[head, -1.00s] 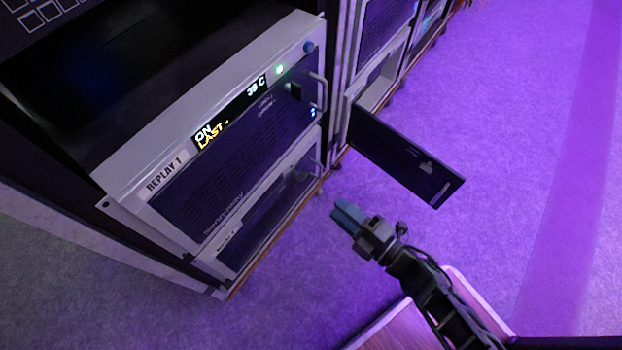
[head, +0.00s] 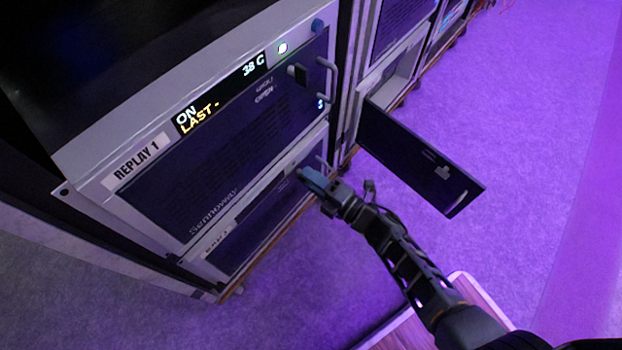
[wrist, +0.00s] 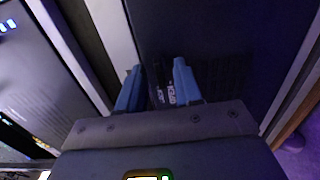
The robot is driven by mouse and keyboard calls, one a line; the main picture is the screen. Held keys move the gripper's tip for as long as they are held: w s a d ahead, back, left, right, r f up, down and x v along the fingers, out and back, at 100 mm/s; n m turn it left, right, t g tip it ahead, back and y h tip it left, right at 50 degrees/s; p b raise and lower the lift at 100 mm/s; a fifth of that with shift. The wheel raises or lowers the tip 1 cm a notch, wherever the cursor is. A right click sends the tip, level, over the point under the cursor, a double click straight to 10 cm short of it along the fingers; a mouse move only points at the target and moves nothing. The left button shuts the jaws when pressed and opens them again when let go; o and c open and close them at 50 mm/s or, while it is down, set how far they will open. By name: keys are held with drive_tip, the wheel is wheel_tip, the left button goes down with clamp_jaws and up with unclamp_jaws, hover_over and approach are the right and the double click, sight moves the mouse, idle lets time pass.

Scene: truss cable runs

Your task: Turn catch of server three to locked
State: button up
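The upper server (head: 225,140), labelled REPLAY 1, has a small dark catch (head: 299,72) at its upper right beside printed words, one reading OPEN. Below it is a second server (head: 245,245) with a dark front; its label (head: 216,239) is too small to read, so I cannot tell which is server three. My gripper (head: 308,178) is at the right part of this lower front and hides its catch. In the wrist view its two blue fingers (wrist: 157,88) are apart, pointing at a dark panel with small white lettering (wrist: 166,94). No catch shows clearly between them.
A dark door panel (head: 422,155) stands open from the neighbouring rack, just right of my gripper. Metal handles (head: 328,80) stick out at the right edge of the upper server. The purple floor (head: 540,150) is clear to the right.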

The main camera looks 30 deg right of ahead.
drive_tip(key=shift+w, duration=0.2)
clamp_jaws()
drive_tip(key=shift+a, duration=0.1)
